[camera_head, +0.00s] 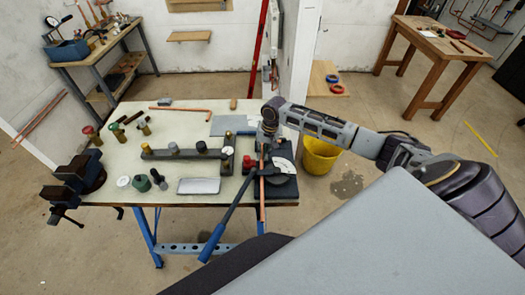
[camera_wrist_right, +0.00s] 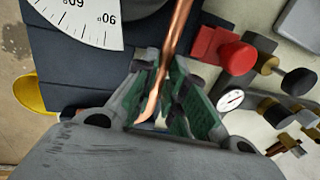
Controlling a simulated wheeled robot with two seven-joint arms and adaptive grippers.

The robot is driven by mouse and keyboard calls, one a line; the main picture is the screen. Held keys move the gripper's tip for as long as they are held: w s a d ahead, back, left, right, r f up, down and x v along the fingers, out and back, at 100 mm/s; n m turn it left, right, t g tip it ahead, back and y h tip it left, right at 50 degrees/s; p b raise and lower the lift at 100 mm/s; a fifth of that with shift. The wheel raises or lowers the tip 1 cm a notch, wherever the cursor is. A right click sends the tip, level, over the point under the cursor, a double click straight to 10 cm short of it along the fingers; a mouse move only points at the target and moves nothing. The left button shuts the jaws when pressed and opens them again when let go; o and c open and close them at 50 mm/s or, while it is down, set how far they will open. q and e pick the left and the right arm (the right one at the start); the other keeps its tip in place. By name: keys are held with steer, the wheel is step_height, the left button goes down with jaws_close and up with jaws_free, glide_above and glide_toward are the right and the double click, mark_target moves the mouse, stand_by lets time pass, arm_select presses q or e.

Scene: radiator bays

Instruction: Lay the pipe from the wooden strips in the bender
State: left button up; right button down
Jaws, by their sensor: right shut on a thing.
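The copper pipe (camera_head: 262,195) runs along the left side of the bender (camera_head: 283,187), close beside its white dial, and sticks out past the table's front edge. I cannot tell if it rests in the groove. In the wrist view the pipe (camera_wrist_right: 176,35) passes between the green-padded fingers of my right gripper (camera_wrist_right: 167,92), which is shut on it near one end. In the head view my right gripper (camera_head: 268,125) is over the far end of the bender. The bender's scale (camera_wrist_right: 85,18) shows at the wrist view's upper left. My left gripper is out of view.
The bender's long blue handle (camera_head: 230,215) reaches over the table's front edge. A red block (camera_head: 249,162) and a bar fixture (camera_head: 185,153) stand to its left. A vise (camera_head: 78,180) is at the table's left. A yellow bucket (camera_head: 320,156) stands on the floor right of the table.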

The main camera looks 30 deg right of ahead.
steer(key=shift+f, duration=0.6)
stand_by(1.0)
steer(key=c, duration=1.4)
jaws_free()
steer(key=shift+v, duration=6)
steer(key=shift+a, duration=0.1)
steer(key=shift+f, duration=0.1)
